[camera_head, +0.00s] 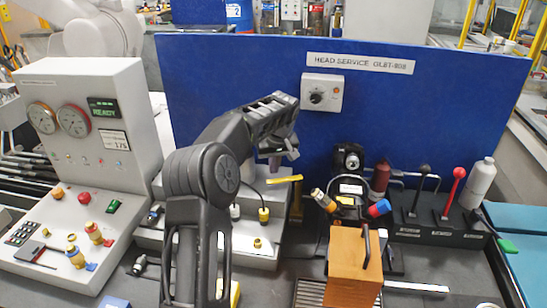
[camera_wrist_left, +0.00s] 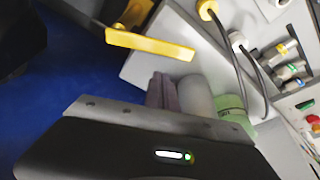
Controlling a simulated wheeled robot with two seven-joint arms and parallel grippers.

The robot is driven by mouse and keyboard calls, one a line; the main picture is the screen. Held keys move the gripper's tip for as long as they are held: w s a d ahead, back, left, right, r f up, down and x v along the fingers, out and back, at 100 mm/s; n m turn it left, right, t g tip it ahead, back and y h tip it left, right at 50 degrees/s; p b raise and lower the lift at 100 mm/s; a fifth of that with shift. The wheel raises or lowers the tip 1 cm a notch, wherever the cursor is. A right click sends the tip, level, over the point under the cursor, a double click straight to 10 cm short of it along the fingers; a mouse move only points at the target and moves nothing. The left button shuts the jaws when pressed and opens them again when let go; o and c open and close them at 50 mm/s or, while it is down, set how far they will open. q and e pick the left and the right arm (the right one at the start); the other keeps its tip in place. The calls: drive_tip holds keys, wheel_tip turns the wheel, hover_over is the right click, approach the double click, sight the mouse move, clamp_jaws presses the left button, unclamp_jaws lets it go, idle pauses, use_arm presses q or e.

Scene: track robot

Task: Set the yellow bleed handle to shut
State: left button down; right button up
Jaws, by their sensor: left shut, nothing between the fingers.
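The yellow bleed handle (camera_head: 285,179) is a flat bar that lies nearly level in the head view, in front of the blue panel. In the left wrist view the handle (camera_wrist_left: 150,44) runs across the upper middle, beside a yellow bracket-like part (camera_wrist_left: 133,14). My left gripper (camera_head: 275,166) is shut and empty, just above the handle's bar in the head view. In the left wrist view its purple-grey fingertips (camera_wrist_left: 161,88) are below the bar, with a small gap in the picture. Whether they touch cannot be told. My right gripper is not in view.
A blue panel (camera_head: 430,100) with a grey switch box (camera_head: 322,92) stands behind. A grey console (camera_head: 80,225) with gauges is at left. An orange-brown box (camera_head: 353,265) stands front right. Black and red levers (camera_head: 453,190) and a white bottle (camera_head: 480,182) are further right.

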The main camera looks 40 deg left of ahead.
use_arm(q)
drive_tip(key=shift+s+d+f+b, duration=0.15)
drive_tip(key=shift+s+d+b, duration=0.35)
drive_tip(key=shift+b, duration=0.25)
drive_tip(key=shift+s+d, duration=0.15)
drive_tip(key=shift+d, duration=0.15)
drive_tip(key=shift+d+b, duration=0.1)
drive_tip(key=shift+b, duration=0.2)
drive_tip(key=shift+s, duration=0.1)
drive_tip(key=shift+r, duration=0.2)
